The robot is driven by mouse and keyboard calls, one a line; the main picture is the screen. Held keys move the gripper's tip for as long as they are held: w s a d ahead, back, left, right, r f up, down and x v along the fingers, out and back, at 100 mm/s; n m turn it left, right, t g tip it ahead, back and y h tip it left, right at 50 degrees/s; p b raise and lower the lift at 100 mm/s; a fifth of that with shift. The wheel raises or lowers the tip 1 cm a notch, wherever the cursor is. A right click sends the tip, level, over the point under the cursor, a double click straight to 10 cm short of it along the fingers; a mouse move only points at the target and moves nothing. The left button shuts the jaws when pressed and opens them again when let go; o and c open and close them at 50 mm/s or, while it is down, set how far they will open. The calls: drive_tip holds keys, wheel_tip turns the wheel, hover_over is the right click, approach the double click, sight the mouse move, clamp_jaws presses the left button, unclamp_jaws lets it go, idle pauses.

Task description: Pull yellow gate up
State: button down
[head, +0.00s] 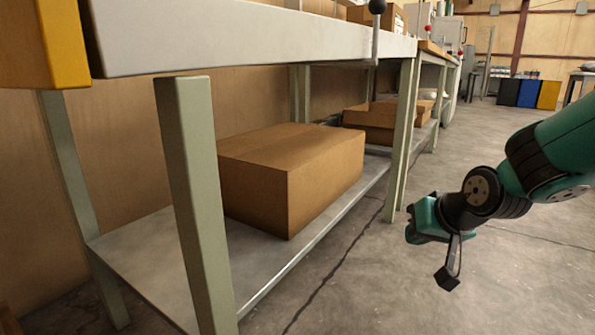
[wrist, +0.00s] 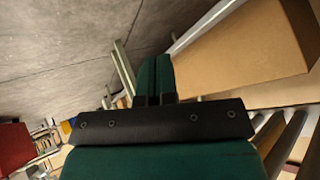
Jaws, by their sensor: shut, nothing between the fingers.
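My gripper (head: 413,234) hangs in the open aisle to the right of a long workbench, away from it and touching nothing. In the wrist view its two green fingers (wrist: 154,70) lie together with only a dark seam between them, shut and empty. A yellow-orange block-like part (head: 65,45) is cut off at the top left of the head view, beside the bench's near end. I cannot tell whether it is the yellow gate. No other clear gate shows.
The grey workbench (head: 230,38) has green legs and a lower shelf (head: 140,260) with a large cardboard box (head: 290,175). A rod with a black knob (head: 377,6) rises at its edge. Blue, black and yellow panels (head: 548,95) stand far back. The concrete floor (head: 480,290) on the right is clear.

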drive_tip(key=s+d+f+g+h, duration=0.2)
drive_tip(key=s+d+g, duration=0.15)
drive_tip(key=s, duration=0.45)
drive_tip(key=s+d+f+g+h, duration=0.15)
drive_tip(key=s+d, duration=0.25)
drive_tip(key=s, duration=0.4)
drive_tip(key=s+a+r+n+g+y+p, duration=0.1)
drive_tip(key=s+a+r+n+y+p, duration=0.25)
drive_tip(key=r+p, duration=0.85)
drive_tip(key=s+a+r+n+g+p, duration=0.15)
drive_tip(key=s+a+r+p, duration=0.35)
drive_tip(key=r+p, duration=0.65)
drive_tip(key=s+a+r+n+y+p, duration=0.1)
drive_tip(key=s+a+r+n+p, duration=0.15)
drive_tip(key=a+r+p, duration=0.9)
drive_tip(key=a+r+p+v, duration=0.1)
drive_tip(key=a+p+v, duration=0.1)
drive_tip(key=p+v, duration=0.8)
drive_tip(key=a+r+p+v, duration=0.1)
drive_tip(key=a+p+v, duration=0.2)
drive_tip(key=p+v, duration=0.8)
drive_tip(key=a+p+v, duration=0.2)
drive_tip(key=p+v, duration=0.9)
drive_tip(key=v, duration=0.6)
drive_tip(key=shift+w+a+r, duration=0.25)
drive_tip(key=shift+w+r, duration=0.25)
drive_tip(key=shift+r, duration=0.15)
